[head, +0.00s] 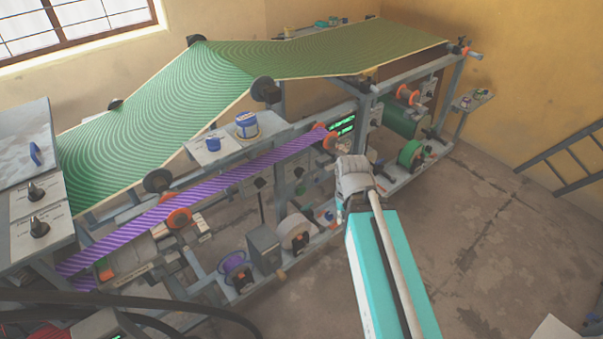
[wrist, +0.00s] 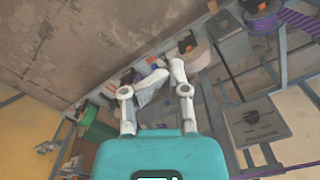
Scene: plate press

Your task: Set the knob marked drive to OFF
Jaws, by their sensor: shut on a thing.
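My gripper (head: 355,178) is in front of the machine's middle frame in the head view. Two black knobs, an upper one (head: 35,191) and a lower one (head: 39,228), stand on a grey panel at the far left, well away from my gripper. A grey plate with a dark knob (wrist: 250,117) shows at right in the wrist view. No marking is legible, so I cannot tell which knob is drive.
A green web (head: 150,100) runs over rollers above, and a purple striped web (head: 220,178) slants below it. Green displays (head: 341,126) sit behind my gripper. Spools (head: 236,270) and boxes line the lower rail. The floor (head: 480,240) at right is mostly clear.

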